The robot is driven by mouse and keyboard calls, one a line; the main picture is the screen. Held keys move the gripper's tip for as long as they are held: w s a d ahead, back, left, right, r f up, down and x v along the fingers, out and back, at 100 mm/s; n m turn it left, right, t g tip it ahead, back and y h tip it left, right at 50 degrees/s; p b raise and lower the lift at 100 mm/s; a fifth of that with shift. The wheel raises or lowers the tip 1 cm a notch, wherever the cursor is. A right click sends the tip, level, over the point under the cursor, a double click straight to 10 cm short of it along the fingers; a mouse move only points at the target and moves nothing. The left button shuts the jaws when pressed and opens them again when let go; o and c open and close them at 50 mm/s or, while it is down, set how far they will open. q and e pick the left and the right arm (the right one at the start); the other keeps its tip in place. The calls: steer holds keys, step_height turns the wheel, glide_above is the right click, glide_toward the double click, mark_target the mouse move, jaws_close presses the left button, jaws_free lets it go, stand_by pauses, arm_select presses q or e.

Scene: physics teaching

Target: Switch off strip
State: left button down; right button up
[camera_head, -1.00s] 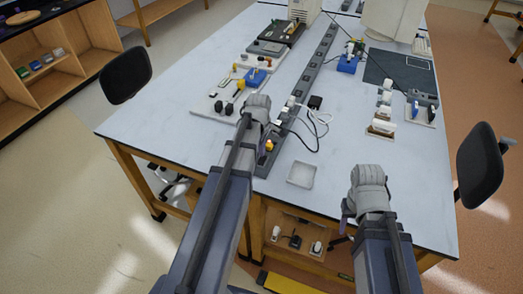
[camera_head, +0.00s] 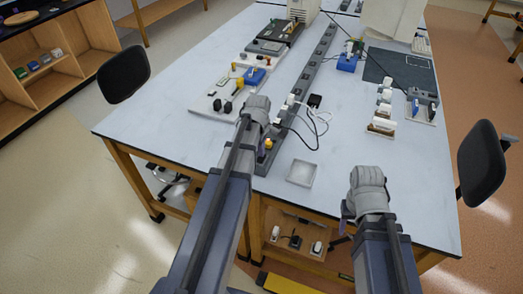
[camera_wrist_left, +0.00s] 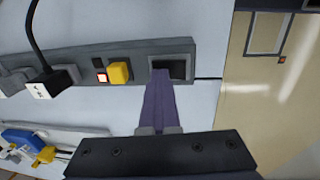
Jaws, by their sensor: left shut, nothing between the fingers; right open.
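The grey power strip (camera_head: 312,75) runs lengthwise along the table. In the left wrist view the strip (camera_wrist_left: 140,58) has a small lit red part (camera_wrist_left: 101,77), a yellow block (camera_wrist_left: 119,72) beside it and a dark rectangular recess or rocker (camera_wrist_left: 176,69) at its right end. My left gripper (camera_wrist_left: 161,76) is shut and empty, its purple fingertips over the left part of that dark rectangle; I cannot tell whether they touch it. My right gripper (camera_head: 346,208) is open and empty near the table's front edge, away from the strip.
A small white tray (camera_head: 302,173) stands between my arms. A board with parts (camera_head: 212,104) lies left of the strip.

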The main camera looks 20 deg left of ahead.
arm_select(q)
steer(key=shift+s, duration=0.85)
steer(key=shift+w+r, duration=0.1)
steer(key=shift+r, duration=0.05)
steer(key=shift+r+p, duration=0.45)
steer(key=shift+p, duration=0.25)
step_height(320, 180, up, 13)
steer(key=s+p, duration=0.1)
steer(key=p, duration=1.1)
steer(key=shift+s+p, duration=0.35)
steer(key=shift+p, duration=0.05)
steer(key=shift+d+f, duration=0.1)
